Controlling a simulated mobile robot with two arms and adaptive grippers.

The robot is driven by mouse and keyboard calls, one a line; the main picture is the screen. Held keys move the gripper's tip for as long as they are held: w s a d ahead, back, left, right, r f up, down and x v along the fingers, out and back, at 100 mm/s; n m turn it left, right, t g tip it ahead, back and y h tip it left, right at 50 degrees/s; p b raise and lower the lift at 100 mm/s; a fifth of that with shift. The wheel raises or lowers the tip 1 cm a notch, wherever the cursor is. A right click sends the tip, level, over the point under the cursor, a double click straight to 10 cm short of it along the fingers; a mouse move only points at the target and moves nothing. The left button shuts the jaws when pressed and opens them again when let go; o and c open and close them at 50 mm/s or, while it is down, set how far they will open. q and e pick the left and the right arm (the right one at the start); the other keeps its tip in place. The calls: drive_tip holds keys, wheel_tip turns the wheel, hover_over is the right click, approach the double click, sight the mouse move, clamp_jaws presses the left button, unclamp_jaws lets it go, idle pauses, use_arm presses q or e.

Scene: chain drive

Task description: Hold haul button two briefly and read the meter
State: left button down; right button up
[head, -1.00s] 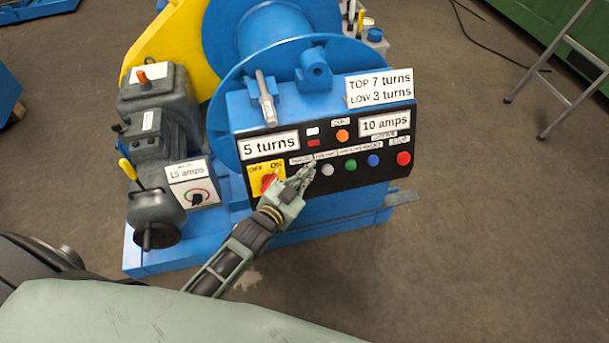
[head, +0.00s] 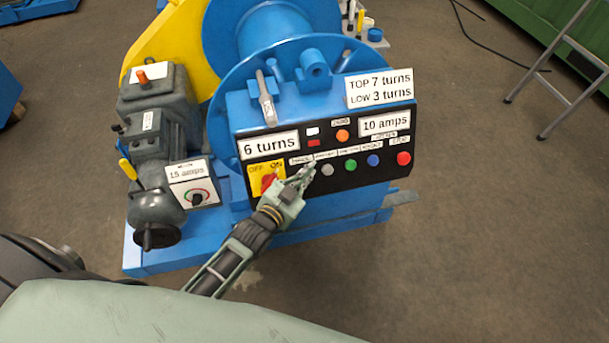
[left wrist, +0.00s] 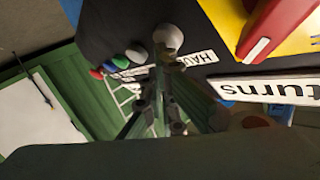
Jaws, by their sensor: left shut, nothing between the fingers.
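The black control panel (head: 290,150) has a row of buttons. A pale grey button (head: 327,170) sits left of the green one (head: 350,165). My left gripper (head: 308,170) is shut and empty, its tips at the button position nearest the red switch. In the left wrist view the tips (left wrist: 165,62) are at a white button (left wrist: 168,38) beside a label beginning "HAU" (left wrist: 198,58); I cannot tell if they touch. Another white button (left wrist: 137,54) lies beyond. The turns display (head: 269,145) reads "6 turns"; another meter card (head: 384,123) reads "10 amps". My right gripper is not in view.
The red switch (head: 269,180) on its yellow plate is close left of my gripper. A dial box marked "15 amps" (head: 193,182) and a dark motor unit (head: 157,120) stand left. A sign (head: 379,88) reads "TOP 7 turns, LOW 3 turns". Floor at right is clear before a ladder (head: 560,75).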

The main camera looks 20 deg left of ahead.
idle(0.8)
use_arm(q)
drive_tip(key=shift+s+d+r+p, duration=0.45)
drive_tip(key=shift+s+d+p, duration=0.05)
drive_tip(key=shift+s+p, duration=0.3)
drive_tip(key=s+d+r+p, duration=0.2)
drive_tip(key=s+p, duration=0.1)
drive_tip(key=shift+s+d+r, duration=0.1)
drive_tip(key=shift+s+d, duration=0.15)
idle(0.4)
